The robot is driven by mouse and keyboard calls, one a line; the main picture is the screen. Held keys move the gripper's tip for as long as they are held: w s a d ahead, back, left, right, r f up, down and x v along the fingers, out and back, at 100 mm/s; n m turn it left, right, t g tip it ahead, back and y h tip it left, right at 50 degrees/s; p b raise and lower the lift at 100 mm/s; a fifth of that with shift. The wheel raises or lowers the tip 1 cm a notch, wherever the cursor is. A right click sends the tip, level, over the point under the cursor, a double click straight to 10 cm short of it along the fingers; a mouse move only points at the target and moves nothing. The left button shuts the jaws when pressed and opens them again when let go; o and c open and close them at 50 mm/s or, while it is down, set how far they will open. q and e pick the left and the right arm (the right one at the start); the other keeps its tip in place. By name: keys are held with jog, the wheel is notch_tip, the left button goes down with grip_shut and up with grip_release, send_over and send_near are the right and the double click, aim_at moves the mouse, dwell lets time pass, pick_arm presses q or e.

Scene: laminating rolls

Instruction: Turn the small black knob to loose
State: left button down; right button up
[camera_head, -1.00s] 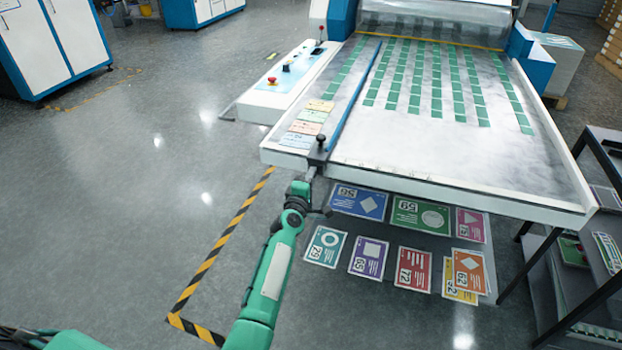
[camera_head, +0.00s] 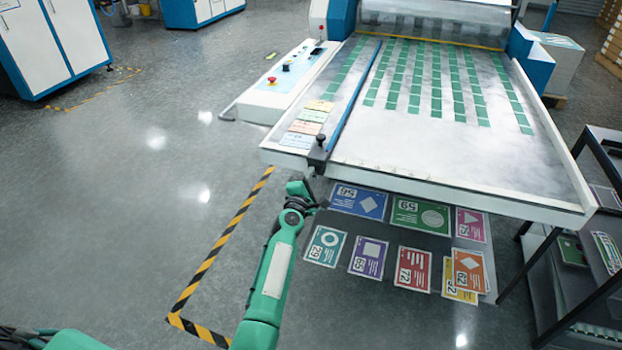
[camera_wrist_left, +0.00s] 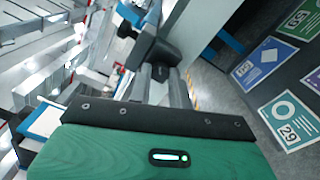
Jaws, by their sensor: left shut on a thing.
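A black clamp block (camera_head: 317,158) sits at the near left corner of the white feed table, at the end of a blue rail. A round black knob (camera_head: 320,138) stands on top of it and also shows in the left wrist view (camera_wrist_left: 127,29). My left gripper (camera_head: 311,173) is at the front of the block, just below the table edge. In the left wrist view its fingers (camera_wrist_left: 160,76) are shut on a small black knob (camera_wrist_left: 160,71) on the block's front face, mostly hidden between them. The knob's turn angle cannot be read. My right gripper is not in view.
The feed table (camera_head: 430,165) carries rows of green cards. A control panel (camera_head: 290,75) with a red button lies beyond on the left. Coloured cards (camera_head: 368,257) lie below the table's front edge. A dark rack (camera_head: 590,230) stands at right. Floor at left is free.

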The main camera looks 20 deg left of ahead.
pick_arm(q)
jog(key=c, duration=1.4)
grip_release()
jog(key=shift+f, duration=0.1)
jog(key=shift+o, duration=0.5)
jog(key=s+p, duration=0.2)
jog(key=s, duration=1.1)
jog(key=shift+s+p, duration=0.4)
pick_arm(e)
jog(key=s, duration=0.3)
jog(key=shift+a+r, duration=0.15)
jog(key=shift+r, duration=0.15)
pick_arm(q)
jog(key=shift+d+f, duration=0.1)
